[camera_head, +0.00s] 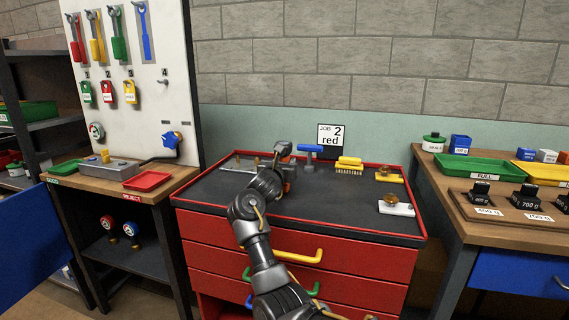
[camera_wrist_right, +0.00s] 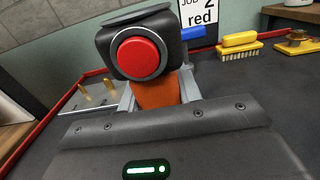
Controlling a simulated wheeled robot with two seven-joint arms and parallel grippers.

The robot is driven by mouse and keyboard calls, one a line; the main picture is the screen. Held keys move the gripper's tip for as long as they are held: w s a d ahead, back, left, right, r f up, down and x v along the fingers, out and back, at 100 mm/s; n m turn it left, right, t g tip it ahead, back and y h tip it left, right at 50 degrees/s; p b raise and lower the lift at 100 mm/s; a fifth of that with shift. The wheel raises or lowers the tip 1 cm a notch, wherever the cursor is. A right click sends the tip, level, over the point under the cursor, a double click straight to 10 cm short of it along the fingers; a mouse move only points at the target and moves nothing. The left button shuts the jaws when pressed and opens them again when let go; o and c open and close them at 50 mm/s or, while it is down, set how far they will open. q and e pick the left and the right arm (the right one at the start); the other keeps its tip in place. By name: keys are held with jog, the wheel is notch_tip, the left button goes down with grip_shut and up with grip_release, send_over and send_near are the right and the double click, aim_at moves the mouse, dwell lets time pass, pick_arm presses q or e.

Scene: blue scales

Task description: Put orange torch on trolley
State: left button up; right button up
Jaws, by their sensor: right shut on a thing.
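The orange torch has an orange body (camera_wrist_right: 155,94) and a dark head with a round red face in the right wrist view. It looks roughly upright over the back middle of the trolley top, and its head shows in the head view (camera_head: 283,149). My right gripper (camera_head: 285,168) is shut on the orange body, just below the head. Its two grey fingers show in the right wrist view (camera_wrist_right: 157,98). The red trolley (camera_head: 345,208) has a dark top with a red rim. I cannot tell whether the torch's base touches it. My left gripper is out of view.
On the trolley top are a blue-handled tool (camera_head: 309,152), a yellow brush (camera_head: 349,165), a brass-coloured item (camera_head: 389,174) and a white item (camera_head: 396,206). A "2 red" sign (camera_head: 331,138) stands behind. Workbenches flank the trolley.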

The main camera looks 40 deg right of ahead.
jog(key=o, duration=1.2)
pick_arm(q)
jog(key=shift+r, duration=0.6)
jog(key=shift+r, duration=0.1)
pick_arm(e)
jog(key=shift+r, duration=0.1)
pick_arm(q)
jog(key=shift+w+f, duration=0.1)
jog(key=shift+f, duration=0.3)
pick_arm(e)
jog(key=shift+v, duration=6.05)
jog(key=shift+r, duration=0.1)
